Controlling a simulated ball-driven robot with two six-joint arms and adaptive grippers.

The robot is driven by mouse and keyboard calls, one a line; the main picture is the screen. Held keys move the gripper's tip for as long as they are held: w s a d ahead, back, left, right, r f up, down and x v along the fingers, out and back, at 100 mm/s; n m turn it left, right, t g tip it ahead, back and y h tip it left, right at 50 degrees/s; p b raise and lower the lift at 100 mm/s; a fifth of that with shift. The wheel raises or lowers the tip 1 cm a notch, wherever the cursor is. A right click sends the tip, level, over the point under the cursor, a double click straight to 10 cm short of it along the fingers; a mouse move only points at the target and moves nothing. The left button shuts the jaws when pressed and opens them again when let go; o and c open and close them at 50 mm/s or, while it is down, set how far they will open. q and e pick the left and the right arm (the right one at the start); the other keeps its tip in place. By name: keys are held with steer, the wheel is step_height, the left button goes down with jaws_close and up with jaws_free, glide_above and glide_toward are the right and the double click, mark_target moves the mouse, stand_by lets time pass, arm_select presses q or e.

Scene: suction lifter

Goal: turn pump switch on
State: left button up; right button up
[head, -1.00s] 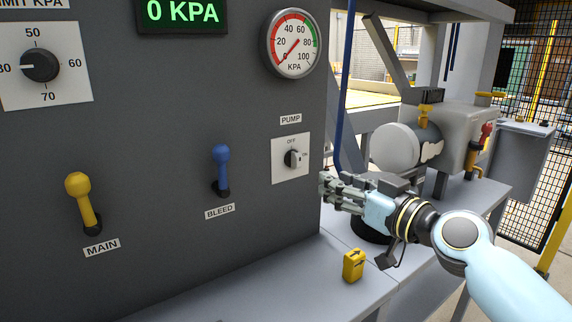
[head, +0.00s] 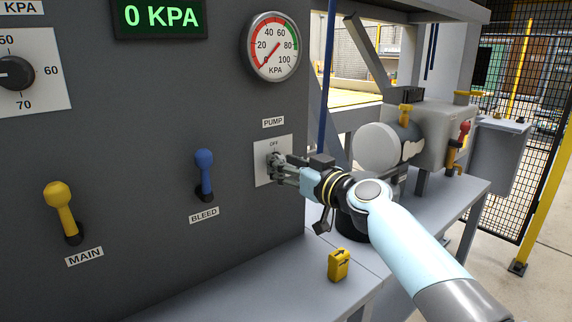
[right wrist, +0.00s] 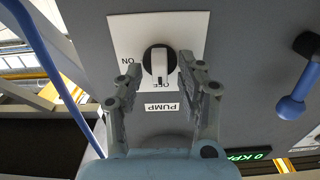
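The pump switch is a round black knob with a light grip bar, on a white plate (head: 262,180) under the PUMP label (head: 273,123). In the right wrist view, upside down, the knob (right wrist: 159,62) has its bar in line with the OFF mark; the ON mark is to the left. My right gripper (head: 278,162) is at the plate and hides most of the knob in the head view. In the right wrist view my right gripper (right wrist: 160,66) is open, with one finger on each side of the knob. I cannot tell whether they touch it. My left gripper is out of view.
The blue BLEED lever (head: 204,172) and yellow MAIN lever (head: 60,205) are left of the switch. The gauge (head: 272,47) is above, its needle near 0; the display (head: 160,16) reads 0 KPA. A yellow box (head: 339,265) stands on the bench (head: 290,292) below.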

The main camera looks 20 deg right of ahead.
jaws_close()
steer(key=shift+m, duration=0.4)
steer(key=m, duration=1.7)
steer(key=shift+d+f, duration=0.15)
steer(key=shift+f, duration=0.05)
stand_by(0.4)
jaws_free()
